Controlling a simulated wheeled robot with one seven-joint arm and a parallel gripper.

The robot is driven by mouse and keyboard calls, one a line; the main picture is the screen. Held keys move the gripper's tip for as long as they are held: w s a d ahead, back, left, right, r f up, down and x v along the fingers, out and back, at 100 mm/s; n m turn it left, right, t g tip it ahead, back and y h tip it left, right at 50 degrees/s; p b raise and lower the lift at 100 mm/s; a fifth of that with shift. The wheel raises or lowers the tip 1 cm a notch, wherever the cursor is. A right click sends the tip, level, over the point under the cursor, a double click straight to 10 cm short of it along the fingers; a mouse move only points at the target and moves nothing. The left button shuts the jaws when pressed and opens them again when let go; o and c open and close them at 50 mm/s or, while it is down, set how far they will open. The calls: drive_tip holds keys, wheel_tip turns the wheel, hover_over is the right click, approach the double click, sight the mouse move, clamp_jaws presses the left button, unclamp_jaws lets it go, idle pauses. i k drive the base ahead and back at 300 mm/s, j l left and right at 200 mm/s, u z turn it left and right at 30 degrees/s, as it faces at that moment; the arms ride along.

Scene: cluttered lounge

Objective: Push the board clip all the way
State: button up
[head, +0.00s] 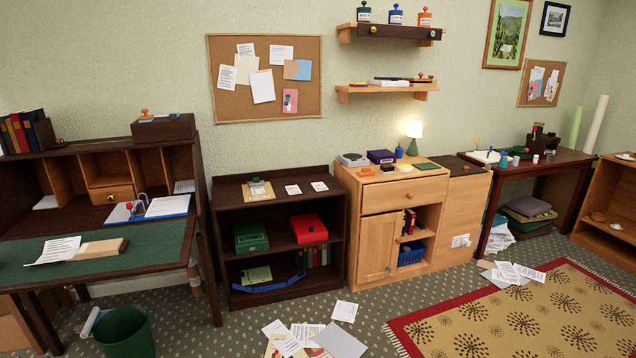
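I cannot make out a board clip for sure. On the green top of the left desk (30,262) a light wooden board or block (103,248) lies beside a printed sheet (60,250), which seems to overlap its left end. Behind them an open blue folder (168,207) with paper shows metal arches and a small red part (129,206); whether this is a clip is too small to tell. A cork board (222,100) with pinned papers hangs on the wall, and a smaller cork board (525,97) hangs at the far right. My gripper is not in view.
A dark shelf (235,213) and a light wooden cabinet (383,200) stand along the wall. A green bin (124,330) is by the desk. Papers (345,311) lie on the floor, others (513,272) near the rug (530,325). Carpet is free in front of the cabinet.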

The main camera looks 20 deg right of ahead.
sight(256, 183)
drive_tip(key=i+j+z, duration=0.15)
drive_tip(key=i+j, duration=0.15)
drive_tip(key=i, duration=0.25)
drive_tip(key=i+j+z, duration=0.15)
drive_tip(key=i+j, duration=0.2)
drive_tip(key=i, duration=0.2)
drive_tip(key=i+j+z, duration=0.1)
drive_tip(key=i+j, duration=0.3)
drive_tip(key=i, duration=0.15)
drive_tip(key=i+j, duration=0.7)
drive_tip(key=i, duration=0.15)
